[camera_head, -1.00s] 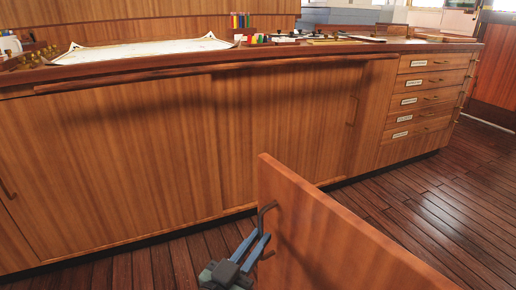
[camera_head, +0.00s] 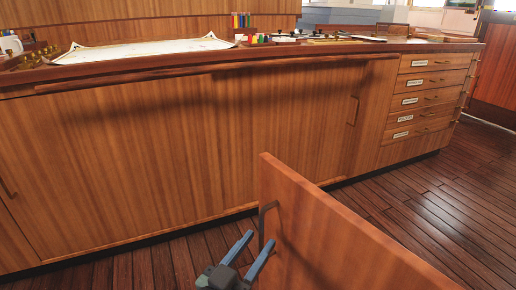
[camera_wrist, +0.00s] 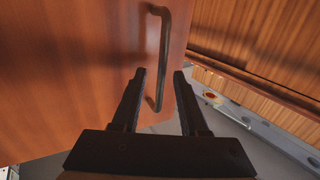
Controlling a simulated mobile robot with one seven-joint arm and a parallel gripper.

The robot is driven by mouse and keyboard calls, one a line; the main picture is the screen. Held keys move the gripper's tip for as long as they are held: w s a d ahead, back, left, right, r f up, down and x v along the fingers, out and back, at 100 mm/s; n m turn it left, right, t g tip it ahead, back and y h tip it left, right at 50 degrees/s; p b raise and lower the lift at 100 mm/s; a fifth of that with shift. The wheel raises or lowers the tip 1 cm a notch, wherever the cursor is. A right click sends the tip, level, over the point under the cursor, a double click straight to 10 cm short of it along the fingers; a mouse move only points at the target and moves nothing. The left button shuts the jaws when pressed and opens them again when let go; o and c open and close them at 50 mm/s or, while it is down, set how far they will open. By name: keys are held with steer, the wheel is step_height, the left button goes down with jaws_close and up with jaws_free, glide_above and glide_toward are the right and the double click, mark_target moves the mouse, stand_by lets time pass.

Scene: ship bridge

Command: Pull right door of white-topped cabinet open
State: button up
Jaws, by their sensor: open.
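A wooden door (camera_head: 318,228) stands swung out in the foreground of the head view. Its dark bar handle (camera_head: 264,222) is on the face toward my gripper. In the wrist view the door panel (camera_wrist: 75,65) fills the left side and the handle (camera_wrist: 160,55) runs down toward the space between the fingers. My gripper (camera_head: 256,240) is open and empty beside the handle; it also shows in the wrist view (camera_wrist: 160,72). I cannot tell whether a finger touches the handle. The cabinet body and its white top cannot be made out in the head view.
A long wooden counter (camera_head: 150,160) with doors and a drawer stack (camera_head: 425,95) stands behind the open door. A chart (camera_head: 140,50) and small items lie on top. Dark plank floor (camera_head: 430,215) is clear to the right.

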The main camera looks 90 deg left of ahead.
steer(key=b+v, duration=0.2)
steer(key=v, duration=0.9)
steer(key=shift+s+d, duration=0.2)
steer(key=shift+d, duration=0.15)
stand_by(0.3)
